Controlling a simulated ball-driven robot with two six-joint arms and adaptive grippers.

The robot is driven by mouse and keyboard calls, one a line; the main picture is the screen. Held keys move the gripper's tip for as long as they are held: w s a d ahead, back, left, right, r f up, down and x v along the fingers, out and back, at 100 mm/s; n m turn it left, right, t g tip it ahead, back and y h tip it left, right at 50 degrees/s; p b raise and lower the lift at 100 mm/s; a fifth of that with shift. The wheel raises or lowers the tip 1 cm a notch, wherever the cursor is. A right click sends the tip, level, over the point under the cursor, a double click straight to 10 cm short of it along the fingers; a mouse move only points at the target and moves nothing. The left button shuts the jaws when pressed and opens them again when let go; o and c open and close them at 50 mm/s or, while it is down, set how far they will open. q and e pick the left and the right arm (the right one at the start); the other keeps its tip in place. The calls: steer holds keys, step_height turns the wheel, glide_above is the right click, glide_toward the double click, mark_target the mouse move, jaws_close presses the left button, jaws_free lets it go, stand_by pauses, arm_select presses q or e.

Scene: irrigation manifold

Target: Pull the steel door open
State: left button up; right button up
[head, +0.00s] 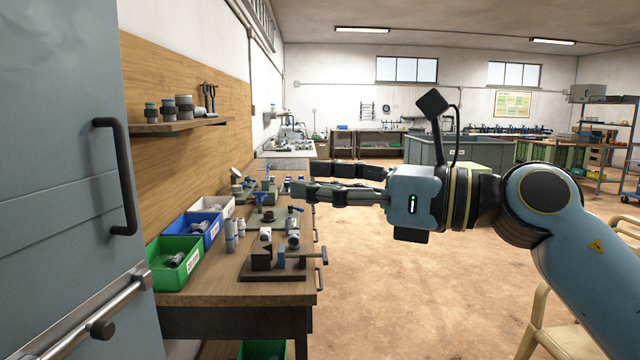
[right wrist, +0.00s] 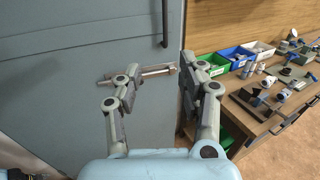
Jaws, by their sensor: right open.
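The steel door (head: 55,140) is a flat blue-grey panel filling the left of the head view; it also fills much of the right wrist view (right wrist: 70,75). A black upright bar handle (head: 122,175) is on it near its right edge, and its lower part shows at the top of the right wrist view (right wrist: 165,22). Below the handle is a metal sliding bolt (head: 80,318) with a dark knob. My right gripper (head: 315,179) is open and empty, well right of the handle in the head view. My left gripper is not in view.
A wooden workbench (head: 215,287) stands right of the door, holding a green bin (head: 175,275), a blue bin (head: 192,233) and pipe fittings. A shelf (head: 178,127) hangs above it. A chair (head: 545,315) is at lower right.

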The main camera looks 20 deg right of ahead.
steer(key=v, duration=0.7)
steer(key=shift+s, duration=0.15)
